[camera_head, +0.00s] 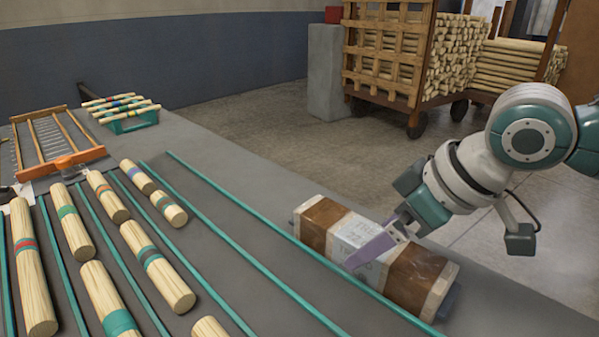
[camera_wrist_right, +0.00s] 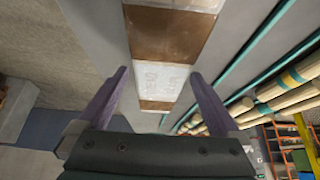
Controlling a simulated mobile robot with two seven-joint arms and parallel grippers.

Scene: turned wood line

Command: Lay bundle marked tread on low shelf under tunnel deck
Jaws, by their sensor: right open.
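A bundle (camera_head: 318,216) wrapped in brown bands with a white printed label lies on the grey worktop at the right. Its lettering is partly covered, so I cannot read the full mark. My right gripper (camera_head: 372,248) is open at the bundle's middle, with one purple finger across the label. In the right wrist view the bundle (camera_wrist_right: 160,80) runs between the open fingers of my right gripper (camera_wrist_right: 160,77), with a gap on each side. I cannot make out the low shelf or the tunnel deck. My left gripper is not in view.
Teal rails (camera_head: 250,262) run along the worktop, with several banded wooden rods (camera_head: 157,265) between them. A teal rack of rods (camera_head: 122,112) and a wooden frame with an orange end (camera_head: 62,163) stand at the far left. A timber cart (camera_head: 390,55) and grey pillar (camera_head: 326,70) stand beyond.

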